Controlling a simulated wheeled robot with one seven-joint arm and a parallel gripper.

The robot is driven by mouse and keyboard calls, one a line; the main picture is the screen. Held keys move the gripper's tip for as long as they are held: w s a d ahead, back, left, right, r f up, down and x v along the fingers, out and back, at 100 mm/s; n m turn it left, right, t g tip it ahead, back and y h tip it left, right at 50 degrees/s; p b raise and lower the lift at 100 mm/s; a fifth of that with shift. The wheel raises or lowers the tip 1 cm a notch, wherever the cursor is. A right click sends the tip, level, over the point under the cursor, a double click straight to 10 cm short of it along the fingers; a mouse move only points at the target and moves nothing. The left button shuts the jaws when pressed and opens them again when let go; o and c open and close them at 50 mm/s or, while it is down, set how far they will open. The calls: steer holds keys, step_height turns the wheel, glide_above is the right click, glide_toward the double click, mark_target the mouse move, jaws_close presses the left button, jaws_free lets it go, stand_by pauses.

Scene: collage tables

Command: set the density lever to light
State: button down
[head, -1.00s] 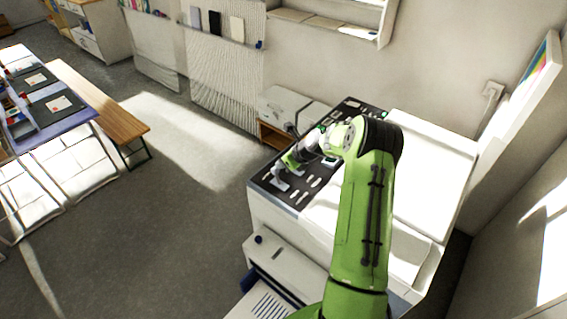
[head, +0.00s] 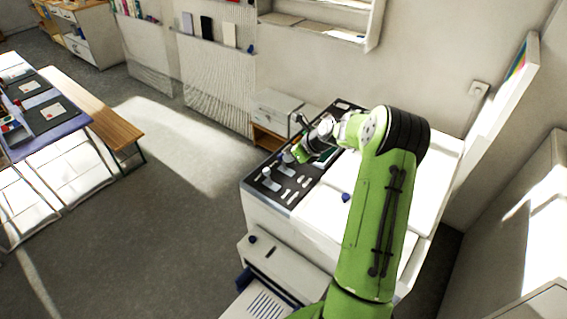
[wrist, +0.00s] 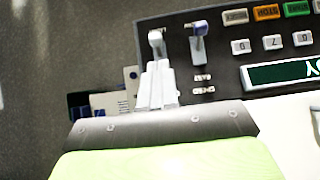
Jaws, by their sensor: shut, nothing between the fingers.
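The dark control panel (head: 262,188) of the white machine carries two upright levers. In the wrist view, one lever with a pale knob (wrist: 156,37) stands straight beyond my fingertips, and a second lever with a blue knob (wrist: 199,29) stands to its right. In the head view, my gripper is over the panel, partly hidden by my wrist.
Buttons in grey, orange and green (wrist: 297,8) and a green-lit display (wrist: 285,74) lie right of the levers. The machine's white lid (head: 330,178) fills the right side. A small cabinet (head: 280,108) stands behind. Open floor (head: 150,230) lies to the left.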

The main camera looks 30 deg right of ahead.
steer(key=r, duration=0.2)
steer(key=s+r, duration=0.1)
steer(key=shift+d+r, duration=0.25)
steer(key=shift+d, duration=0.1)
steer(key=shift+s+a, duration=0.1)
